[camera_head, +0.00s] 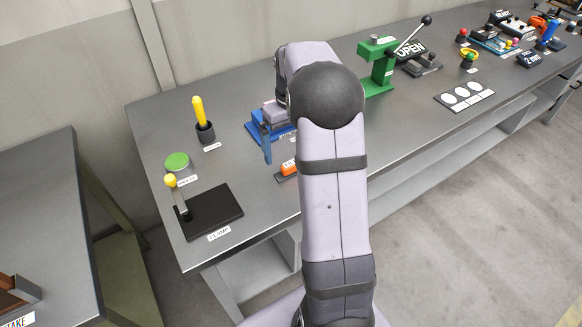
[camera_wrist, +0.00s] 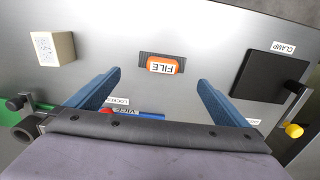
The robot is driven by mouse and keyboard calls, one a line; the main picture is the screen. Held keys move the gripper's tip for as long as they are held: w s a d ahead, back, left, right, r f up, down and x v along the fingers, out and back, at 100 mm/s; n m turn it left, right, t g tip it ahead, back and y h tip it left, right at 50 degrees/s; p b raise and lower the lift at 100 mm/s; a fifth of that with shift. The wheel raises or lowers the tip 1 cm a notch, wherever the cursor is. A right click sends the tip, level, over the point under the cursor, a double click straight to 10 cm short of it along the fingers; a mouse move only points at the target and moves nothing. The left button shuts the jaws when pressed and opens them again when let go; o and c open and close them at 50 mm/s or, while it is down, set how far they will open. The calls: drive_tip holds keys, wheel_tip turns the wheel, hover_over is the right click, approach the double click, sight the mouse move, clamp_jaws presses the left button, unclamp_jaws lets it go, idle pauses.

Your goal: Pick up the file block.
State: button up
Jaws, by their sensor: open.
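The file block is orange with a white FILE label. It lies on a dark plate on the grey bench, ahead of my gripper in the wrist view (camera_wrist: 179,68). In the head view the file block (camera_head: 286,179) is partly hidden by my arm. My gripper (camera_wrist: 159,78) is open, its two blue fingers apart, with nothing between them. In the wrist view the file block appears beyond the fingertips, between their lines. In the head view a blue finger (camera_head: 267,150) shows above the bench, left of my arm.
A black clamp plate (camera_wrist: 262,75) with a yellow-knobbed lever (camera_wrist: 293,131) is to the right in the wrist view. A cream block (camera_wrist: 52,48) is to the left. A blue vice (camera_head: 256,133) and green press (camera_head: 372,82) stand behind my arm.

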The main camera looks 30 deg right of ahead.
sight(290, 161)
drive_tip(key=shift+a+f+p, duration=0.2)
drive_tip(key=shift+f+p, duration=1.15)
drive_tip(key=shift+f, duration=2.25)
drive_tip(key=c, duration=1.3)
